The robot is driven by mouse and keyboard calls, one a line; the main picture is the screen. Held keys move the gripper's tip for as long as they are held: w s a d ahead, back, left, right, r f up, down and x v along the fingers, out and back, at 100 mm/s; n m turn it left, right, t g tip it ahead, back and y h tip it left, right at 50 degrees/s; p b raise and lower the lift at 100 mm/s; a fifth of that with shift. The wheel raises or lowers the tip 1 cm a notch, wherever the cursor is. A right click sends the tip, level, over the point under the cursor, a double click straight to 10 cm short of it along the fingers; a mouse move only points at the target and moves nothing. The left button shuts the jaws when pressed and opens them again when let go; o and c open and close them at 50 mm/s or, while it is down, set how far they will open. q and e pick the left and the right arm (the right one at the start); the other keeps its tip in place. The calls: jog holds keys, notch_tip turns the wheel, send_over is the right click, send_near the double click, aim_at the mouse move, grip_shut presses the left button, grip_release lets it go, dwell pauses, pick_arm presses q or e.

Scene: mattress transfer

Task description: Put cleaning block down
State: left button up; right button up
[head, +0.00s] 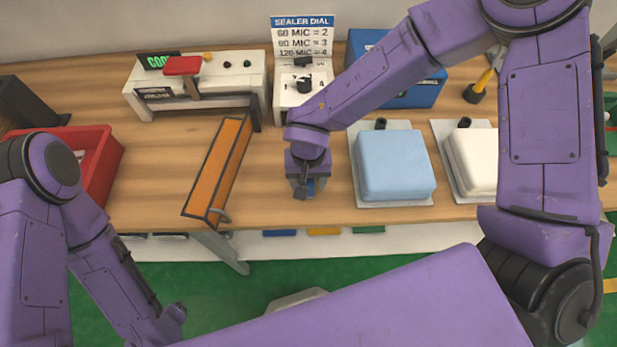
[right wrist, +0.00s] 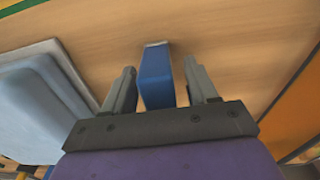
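The blue cleaning block (right wrist: 156,78) stands on the wooden table between the two fingers of my right gripper (right wrist: 160,88). In the right wrist view a narrow gap shows between the block and each finger, so the gripper is open around it and not clamped. In the head view my right gripper (head: 304,190) points down at the table, left of the light blue mattress block, and hides most of the cleaning block (head: 311,186). My left arm hangs at the lower left in the head view; its fingers do not show.
A light blue mattress (head: 395,163) and a white one (head: 474,160) lie on grey plates to the right. An orange panel (head: 217,165) stands to the left. Behind are a sealer (head: 196,84), a dial box (head: 290,100) and a blue box (head: 425,90). A red bin (head: 105,170) is far left.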

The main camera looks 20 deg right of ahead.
notch_tip(320, 180, up, 12)
jog(key=shift+r, duration=0.2)
dwell(0.4)
dwell(0.4)
